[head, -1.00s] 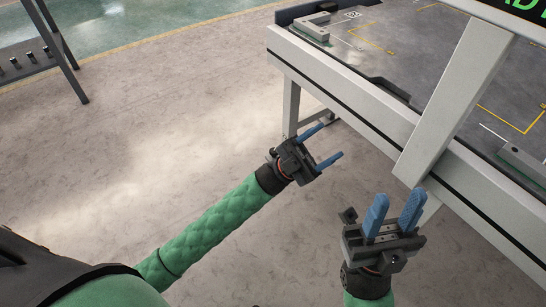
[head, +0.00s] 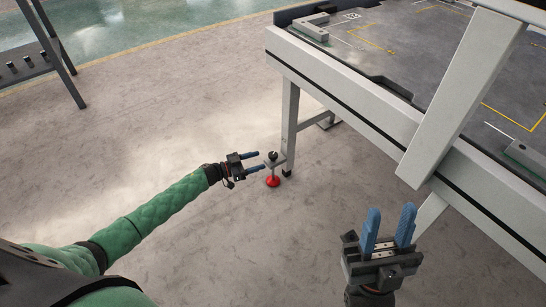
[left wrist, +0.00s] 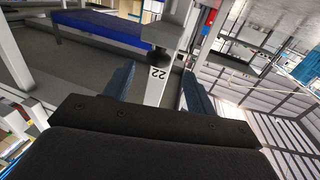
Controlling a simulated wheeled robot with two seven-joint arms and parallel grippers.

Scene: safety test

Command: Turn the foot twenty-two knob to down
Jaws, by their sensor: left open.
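The foot twenty-two knob (head: 272,155) is a small black knob on a grey bracket above a red round base near the table's corner leg. In the left wrist view the dark knob (left wrist: 155,60) shows ahead between the fingers, by a pale plate (left wrist: 156,90) with an upside-down "22". My left gripper (head: 261,161) is open, its blue fingertips just left of the knob; whether they touch it I cannot tell. In the left wrist view its fingers (left wrist: 157,72) lie on either side of the plate. My right gripper (head: 390,208) is open and empty, beside the table frame.
The large grey table (head: 350,85) fills the upper right, with a slanted white post (head: 462,95) at its edge. A table leg (head: 290,125) stands just beyond the knob. A dark rack (head: 40,55) is at upper left.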

